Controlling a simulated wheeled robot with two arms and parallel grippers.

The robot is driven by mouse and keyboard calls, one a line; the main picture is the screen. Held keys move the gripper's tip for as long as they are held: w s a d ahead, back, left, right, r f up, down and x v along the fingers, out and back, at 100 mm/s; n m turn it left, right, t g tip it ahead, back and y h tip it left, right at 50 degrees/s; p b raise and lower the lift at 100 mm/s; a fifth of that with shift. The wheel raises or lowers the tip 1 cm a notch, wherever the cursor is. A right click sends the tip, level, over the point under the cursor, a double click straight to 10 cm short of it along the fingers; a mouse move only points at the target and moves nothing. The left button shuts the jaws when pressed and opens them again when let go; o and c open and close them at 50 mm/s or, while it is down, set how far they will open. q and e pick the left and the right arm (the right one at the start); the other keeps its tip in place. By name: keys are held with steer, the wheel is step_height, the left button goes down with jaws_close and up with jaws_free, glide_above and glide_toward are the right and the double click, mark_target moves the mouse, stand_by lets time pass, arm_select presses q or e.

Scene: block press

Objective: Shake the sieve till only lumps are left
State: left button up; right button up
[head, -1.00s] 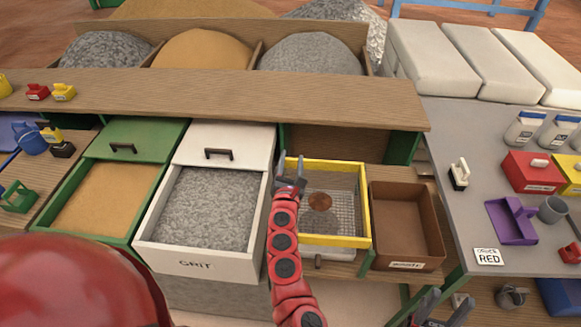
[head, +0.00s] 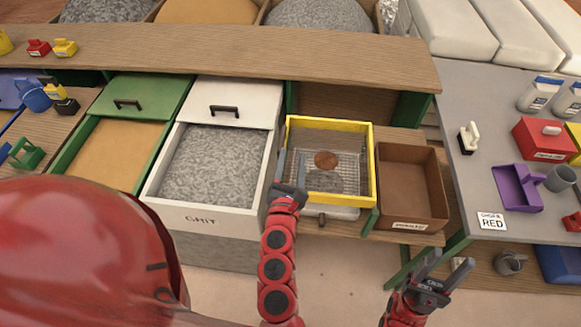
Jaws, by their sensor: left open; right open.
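The sieve (head: 372,165) has a yellow frame and a wire mesh floor. It stands level at the middle of the bench in the head view. A round brown lump (head: 326,160) lies on the mesh, with a greyish patch below it that I cannot make out. My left gripper (head: 291,163) is open at the sieve's left wall, with one finger on each side of it as far as I can tell. My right gripper (head: 445,267) is open and empty, low in front of the bench and apart from the sieve.
A brown waste box (head: 410,212) stands right of the sieve. A white grit drawer (head: 205,219) and a green drawer of sand (head: 120,150) are to the left. A wooden shelf (head: 230,52) runs behind. The grey table (head: 455,100) at right holds a purple scoop (head: 515,188) and containers.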

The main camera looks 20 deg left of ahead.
arm_select(q)
steer(key=shift+v, duration=1.15)
